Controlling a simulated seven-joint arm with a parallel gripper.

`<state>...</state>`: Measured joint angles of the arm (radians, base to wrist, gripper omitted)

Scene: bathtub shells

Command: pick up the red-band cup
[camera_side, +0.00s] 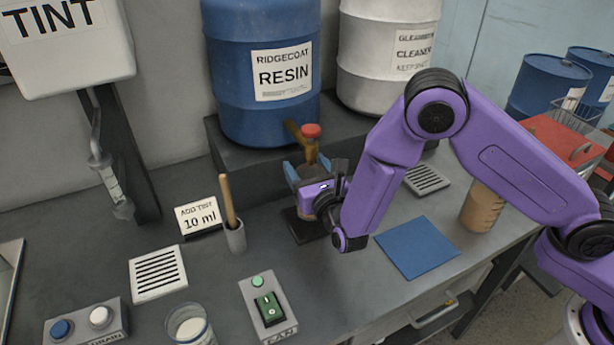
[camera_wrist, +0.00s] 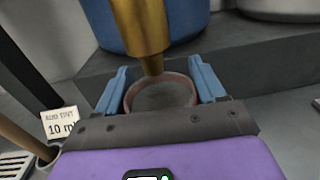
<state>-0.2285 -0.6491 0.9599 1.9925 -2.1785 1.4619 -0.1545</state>
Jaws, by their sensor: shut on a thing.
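A cup (camera_side: 313,171) sits between the blue fingers of my gripper (camera_side: 316,176), under the brass tap of the blue resin drum. In the wrist view the round mouth of this cup (camera_wrist: 160,97) shows a dull reddish rim and a grey-brown inside, with a finger on each side. My gripper (camera_wrist: 161,84) is shut on it. The fingers and wrist hide most of its wall, so I cannot tell whether it has a red band. A second cup (camera_side: 483,207), tan with faint marks, stands on the bench at the right, apart from my gripper.
The brass tap (camera_wrist: 143,30) with a red knob hangs close over the held cup's mouth. A dark plate (camera_side: 303,228) lies below. A stirring-stick holder (camera_side: 235,237) and "10 ml" card (camera_side: 198,216) stand left. A blue mat (camera_side: 417,247) lies bare at right.

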